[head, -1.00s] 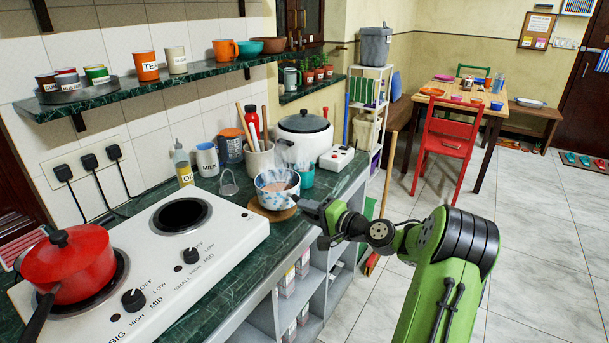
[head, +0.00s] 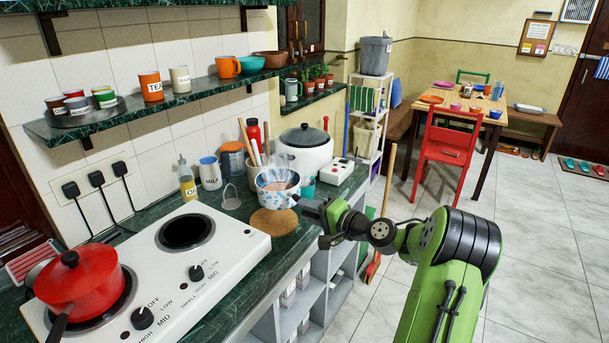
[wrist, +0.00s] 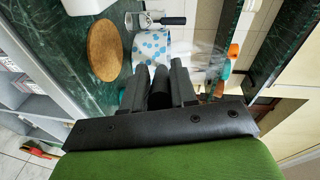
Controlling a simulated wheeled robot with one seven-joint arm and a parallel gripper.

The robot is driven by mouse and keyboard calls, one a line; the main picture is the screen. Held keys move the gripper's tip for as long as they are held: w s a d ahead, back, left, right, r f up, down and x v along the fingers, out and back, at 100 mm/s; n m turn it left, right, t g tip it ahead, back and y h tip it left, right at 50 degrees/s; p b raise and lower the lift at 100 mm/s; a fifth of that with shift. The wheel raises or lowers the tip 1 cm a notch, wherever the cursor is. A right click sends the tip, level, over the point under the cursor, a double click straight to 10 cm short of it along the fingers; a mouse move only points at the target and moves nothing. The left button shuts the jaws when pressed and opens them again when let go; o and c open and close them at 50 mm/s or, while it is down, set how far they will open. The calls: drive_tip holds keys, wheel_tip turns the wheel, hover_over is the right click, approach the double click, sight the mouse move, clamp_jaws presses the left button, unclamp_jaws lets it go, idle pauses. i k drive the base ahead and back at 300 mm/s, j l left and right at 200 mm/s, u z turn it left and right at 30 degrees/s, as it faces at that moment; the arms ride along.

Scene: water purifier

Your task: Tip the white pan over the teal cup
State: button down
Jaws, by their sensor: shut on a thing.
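The white pan (head: 277,189) with blue dots is held above the counter, clear of the round cork trivet (head: 275,222). Brownish contents and faint steam show at its top. My gripper (head: 311,206) is to its right, shut on its handle; the pan looks about level. In the wrist view my gripper (wrist: 160,86) grips the dark handle, with the dotted pan (wrist: 152,46) beyond the fingers. The teal cup (head: 307,188) stands just right of the pan, partly hidden behind it and my gripper.
A large white cooker (head: 306,155) and a white box with a red knob (head: 336,171) stand behind the cup. A utensil holder, milk container (head: 210,173) and oil bottle (head: 187,180) are to the left. The stove (head: 165,270) with a red pot (head: 77,285) is in front.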

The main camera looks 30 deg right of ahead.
sight(307, 192)
drive_tip(key=k+l, duration=0.2)
drive_tip(key=k, duration=0.3)
drive_tip(key=k+l, duration=0.2)
drive_tip(key=k, duration=0.25)
